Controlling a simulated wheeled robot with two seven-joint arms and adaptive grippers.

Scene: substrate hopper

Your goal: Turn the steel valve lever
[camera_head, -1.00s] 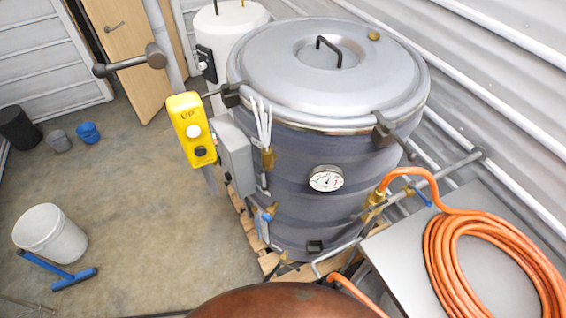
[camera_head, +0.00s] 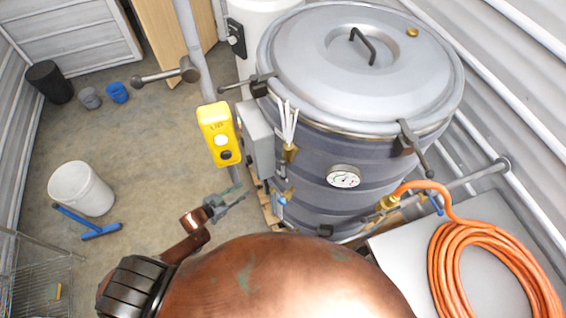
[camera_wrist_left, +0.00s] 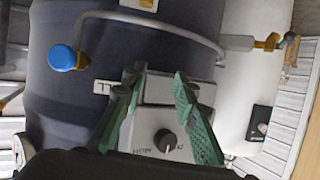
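A valve lever is hard to single out. Small brass and blue fittings (camera_head: 283,199) sit low on the left side of the dark drum (camera_head: 318,165), partly too small to read. A grey bar with a knobbed end (camera_head: 158,76) sticks out sideways from the upright pipe left of the drum. My left gripper (camera_head: 238,197) is at the drum's lower left, below the yellow box and apart from the fittings. In the left wrist view its green fingers (camera_wrist_left: 160,73) are spread and empty, in front of a grey dial box (camera_wrist_left: 160,122). My right gripper is out of view.
The yellow button box (camera_head: 219,134) hangs on the pipe above my left gripper. A bent pale tube (camera_wrist_left: 155,20) and a blue cap (camera_wrist_left: 62,58) show in the wrist view. An orange hose coil (camera_head: 490,270) lies at right. The floor at left is mostly clear around a white bucket (camera_head: 82,188).

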